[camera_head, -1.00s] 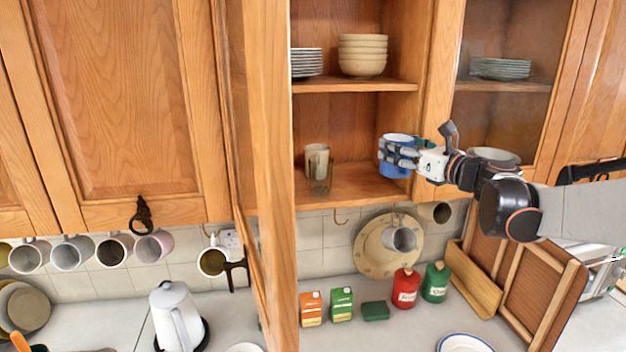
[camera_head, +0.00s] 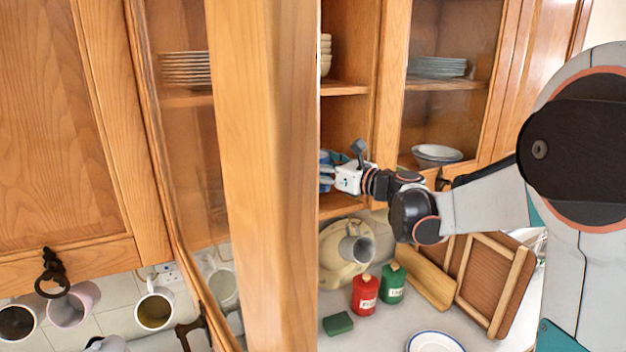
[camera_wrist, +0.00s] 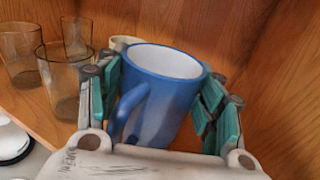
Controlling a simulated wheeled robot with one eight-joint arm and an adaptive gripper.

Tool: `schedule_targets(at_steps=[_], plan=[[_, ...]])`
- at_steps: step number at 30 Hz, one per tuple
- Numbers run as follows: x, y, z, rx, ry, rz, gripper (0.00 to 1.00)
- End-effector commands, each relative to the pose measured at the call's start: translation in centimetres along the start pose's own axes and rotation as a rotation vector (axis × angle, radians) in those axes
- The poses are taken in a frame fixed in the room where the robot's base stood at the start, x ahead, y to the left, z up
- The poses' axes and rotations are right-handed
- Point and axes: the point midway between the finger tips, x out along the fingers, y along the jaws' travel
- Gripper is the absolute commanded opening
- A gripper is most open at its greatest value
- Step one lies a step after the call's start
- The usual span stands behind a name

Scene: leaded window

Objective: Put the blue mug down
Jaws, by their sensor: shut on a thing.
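The blue mug (camera_wrist: 160,95) is upright between the fingers of my gripper (camera_wrist: 163,105) in the wrist view, with its white inside showing and its handle towards the camera. My gripper is shut on it. The mug is inside the open wooden cupboard, by the lower shelf (camera_head: 345,203). In the head view only a sliver of the mug (camera_head: 325,158) shows beside my gripper (camera_head: 330,173); the open door hides the rest. I cannot tell whether its base touches the shelf.
Several clear glasses (camera_wrist: 62,78) and a pale cup (camera_wrist: 124,42) stand left of the mug. The open cupboard door (camera_head: 265,180) blocks much of the head view. A red canister (camera_head: 365,295) and a green canister (camera_head: 392,283) stand on the counter below.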

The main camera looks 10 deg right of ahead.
Motion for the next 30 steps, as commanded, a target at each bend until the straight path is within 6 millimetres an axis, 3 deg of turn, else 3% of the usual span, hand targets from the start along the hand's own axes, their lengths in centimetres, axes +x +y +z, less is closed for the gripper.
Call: schedule_targets(at_steps=[8,20,21,23,24,30], plan=[[0.0,0.0,-3.5,0.000,0.000,0.000,0.28],[0.0,0.0,-4.1,0.000,0.000,0.000,0.28],[0.0,0.0,-4.2,0.000,0.000,0.000,0.63],[0.0,0.0,-4.1,0.000,0.000,0.000,0.77],[0.0,0.0,-4.1,0.000,0.000,0.000,0.81],[0.0,0.0,-4.1,0.000,0.000,0.000,0.81]])
